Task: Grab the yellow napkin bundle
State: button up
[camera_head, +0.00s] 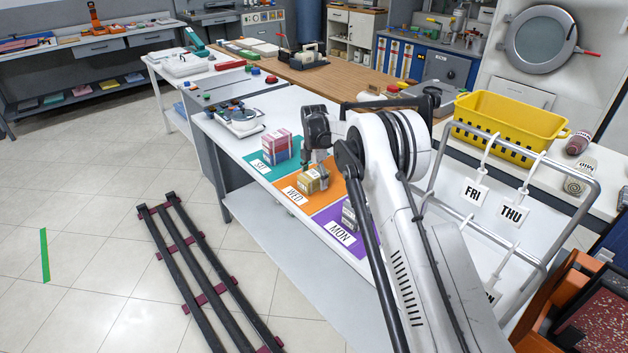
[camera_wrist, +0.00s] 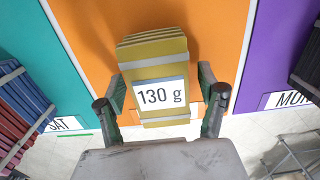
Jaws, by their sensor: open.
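The yellow napkin bundle (camera_head: 310,182) sits on the orange WED mat (camera_head: 292,194) on the white table. In the wrist view the yellow napkin bundle (camera_wrist: 154,57) is a folded stack with a pale band and a white "130 g" label (camera_wrist: 161,97). My gripper (camera_head: 318,164) is at the bundle in the head view. In the wrist view my gripper (camera_wrist: 160,98) is open, with one finger on each side of the bundle. Whether the fingers touch it I cannot tell. My arm hides part of the table behind it.
A red and blue bundle (camera_head: 277,147) stands on the teal SAT mat (camera_head: 256,160) to the left. A yellow crate (camera_head: 508,126) stands at the right, near hanging FRI and THU tags.

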jog(key=shift+f, duration=0.2)
jog(key=c, duration=1.3)
jog(key=shift+r, duration=0.1)
